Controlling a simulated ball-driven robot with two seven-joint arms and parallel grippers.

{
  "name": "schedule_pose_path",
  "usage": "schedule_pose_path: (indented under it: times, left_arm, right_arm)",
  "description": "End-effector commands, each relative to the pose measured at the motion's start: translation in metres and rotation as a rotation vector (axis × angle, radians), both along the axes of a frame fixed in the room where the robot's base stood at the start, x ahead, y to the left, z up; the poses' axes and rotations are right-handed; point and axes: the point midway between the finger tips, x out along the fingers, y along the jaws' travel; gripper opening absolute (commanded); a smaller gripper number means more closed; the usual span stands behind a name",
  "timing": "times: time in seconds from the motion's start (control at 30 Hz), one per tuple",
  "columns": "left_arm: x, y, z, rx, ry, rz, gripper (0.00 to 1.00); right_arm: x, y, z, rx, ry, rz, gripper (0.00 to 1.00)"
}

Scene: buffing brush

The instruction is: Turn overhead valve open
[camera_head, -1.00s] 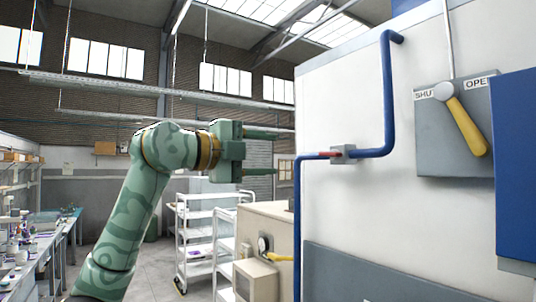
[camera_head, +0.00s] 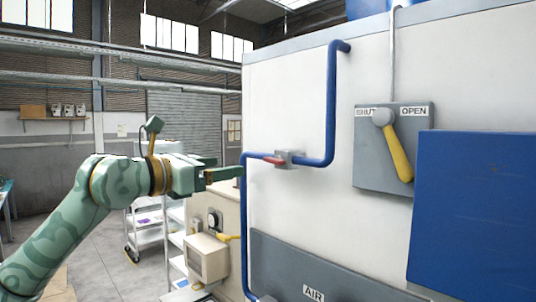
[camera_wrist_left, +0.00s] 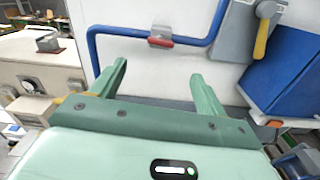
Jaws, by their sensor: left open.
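A grey valve plate (camera_head: 366,176) with SHUT and OPEN labels is on the white cabinet wall at upper right. Its yellow lever (camera_head: 400,158) hangs from a grey hub, tilted down and right, its free end below the OPEN label. The lever also shows at upper right in the wrist view (camera_wrist_left: 261,40). My left gripper (camera_head: 222,167) is open and empty, left of the plate, with its fingers towards the cabinet. In the wrist view its fingertips (camera_wrist_left: 160,74) are spread, with nothing between them. My right gripper is not in view.
A blue pipe (camera_head: 331,100) with a small red-handled fitting (camera_head: 276,160) runs along the wall between my gripper and the plate. A blue box (camera_head: 475,215) juts out at lower right of the plate. A beige unit (camera_head: 208,257) and white cart (camera_head: 148,232) stand left.

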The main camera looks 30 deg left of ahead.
Motion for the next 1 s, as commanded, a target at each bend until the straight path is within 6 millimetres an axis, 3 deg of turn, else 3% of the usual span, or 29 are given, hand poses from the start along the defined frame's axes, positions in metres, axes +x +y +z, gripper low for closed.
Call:
schedule_pose_path:
  times: [0.03,0.2,0.5,0.7,1.0]
  left_arm:
    - [0.009,-0.005,0.008,-0.004,0.001,-0.004,0.75]
    - [0.051,-0.019,0.010,-0.008,0.002,-0.004,0.75]
    - [0.113,-0.041,0.006,-0.006,0.002,-0.002,0.75]
    - [0.131,-0.046,0.003,-0.003,0.002,-0.001,0.75]
    - [0.133,-0.047,0.001,-0.002,0.002,-0.001,0.75]
  right_arm:
    - [0.000,0.000,0.014,0.000,0.000,0.000,0.36]
    - [0.000,0.000,0.042,0.000,-0.001,0.000,0.36]
    - [0.001,0.000,0.076,0.001,-0.002,0.000,0.36]
    - [0.001,0.000,0.084,0.001,-0.002,0.000,0.36]
    - [0.001,0.000,0.083,0.000,-0.002,0.000,0.36]
